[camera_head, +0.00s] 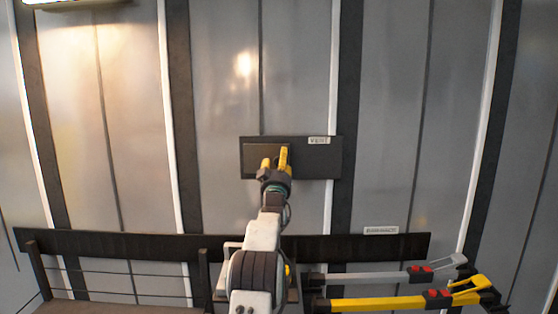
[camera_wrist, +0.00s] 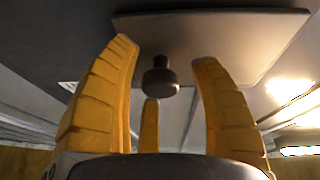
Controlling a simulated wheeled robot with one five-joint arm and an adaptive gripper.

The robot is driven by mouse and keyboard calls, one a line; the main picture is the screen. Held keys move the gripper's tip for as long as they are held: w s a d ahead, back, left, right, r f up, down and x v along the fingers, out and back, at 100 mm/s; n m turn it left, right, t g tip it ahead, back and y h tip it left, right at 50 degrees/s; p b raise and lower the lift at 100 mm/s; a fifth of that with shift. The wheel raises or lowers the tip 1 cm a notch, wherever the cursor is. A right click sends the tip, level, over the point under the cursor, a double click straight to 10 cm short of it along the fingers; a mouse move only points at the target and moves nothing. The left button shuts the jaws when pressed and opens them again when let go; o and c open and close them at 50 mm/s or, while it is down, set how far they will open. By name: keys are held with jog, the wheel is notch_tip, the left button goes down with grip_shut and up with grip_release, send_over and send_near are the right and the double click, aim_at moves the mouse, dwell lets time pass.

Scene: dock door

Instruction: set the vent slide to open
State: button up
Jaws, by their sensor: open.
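The vent slide is a grey plate (camera_wrist: 235,38) with a dark round knob (camera_wrist: 160,78). It sits over the left part of a dark wall panel (camera_head: 318,160), which bears a small label (camera_head: 319,140) at its upper right that appears to read VENT. In the head view the plate (camera_head: 254,150) is partly covered by my gripper (camera_head: 276,160), and the knob is hidden. In the wrist view my gripper (camera_wrist: 165,85) has its yellow fingers spread, with the knob between them and a gap on each side. I cannot tell how deep the knob sits between the fingers.
A dark rail (camera_head: 345,246) runs across the wall below the panel. A grey lever (camera_head: 365,279) and a yellow lever (camera_head: 375,304) with red parts lie at the lower right. Another label (camera_head: 381,230) is too small to read. The panel's right part is clear.

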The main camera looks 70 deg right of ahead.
dwell(0.4)
grip_shut()
dwell(0.4)
